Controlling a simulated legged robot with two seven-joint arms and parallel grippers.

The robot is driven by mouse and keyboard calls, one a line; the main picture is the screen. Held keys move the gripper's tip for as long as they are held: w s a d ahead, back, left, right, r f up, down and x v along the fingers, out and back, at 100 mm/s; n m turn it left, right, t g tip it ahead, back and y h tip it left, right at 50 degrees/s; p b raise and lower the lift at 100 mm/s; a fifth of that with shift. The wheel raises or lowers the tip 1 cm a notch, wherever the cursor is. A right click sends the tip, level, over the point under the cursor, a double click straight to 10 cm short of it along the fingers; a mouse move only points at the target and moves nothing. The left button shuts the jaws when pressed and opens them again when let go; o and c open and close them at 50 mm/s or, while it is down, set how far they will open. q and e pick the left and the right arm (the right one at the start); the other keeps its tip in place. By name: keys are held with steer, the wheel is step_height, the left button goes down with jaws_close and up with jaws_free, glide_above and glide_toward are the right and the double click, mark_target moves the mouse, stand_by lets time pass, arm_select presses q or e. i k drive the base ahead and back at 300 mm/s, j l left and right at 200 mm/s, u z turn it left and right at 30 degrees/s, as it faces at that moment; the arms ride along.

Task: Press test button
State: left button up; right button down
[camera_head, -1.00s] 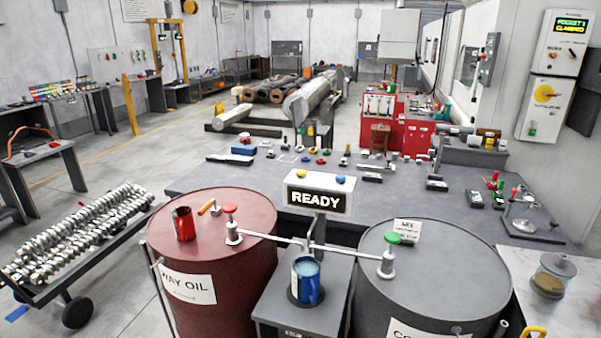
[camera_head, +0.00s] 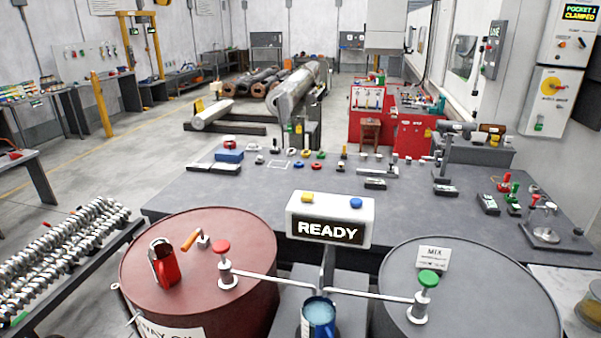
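A white box (camera_head: 330,206) with a lit "READY" display (camera_head: 328,231) stands on a post between two barrels. A yellow button (camera_head: 307,198) is on its top left and a blue button (camera_head: 355,203) on its top right. I cannot read which one is the test button. A red knob (camera_head: 222,247) tops a fitting on the red barrel (camera_head: 252,225), and a green knob (camera_head: 428,278) tops one on the grey barrel (camera_head: 500,290). Neither of my grippers shows in the view.
A red can (camera_head: 164,265) and an orange-handled item (camera_head: 190,241) sit on the red barrel. A blue mug (camera_head: 318,318) stands between the barrels. A dark workbench (camera_head: 240,188) with small parts lies behind.

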mark_target(306, 197)
steer(key=i+j, duration=0.3)
steer(key=i, duration=0.15)
steer(key=i+j+z, duration=0.1)
steer(key=i+j, duration=0.2)
steer(key=i, duration=0.15)
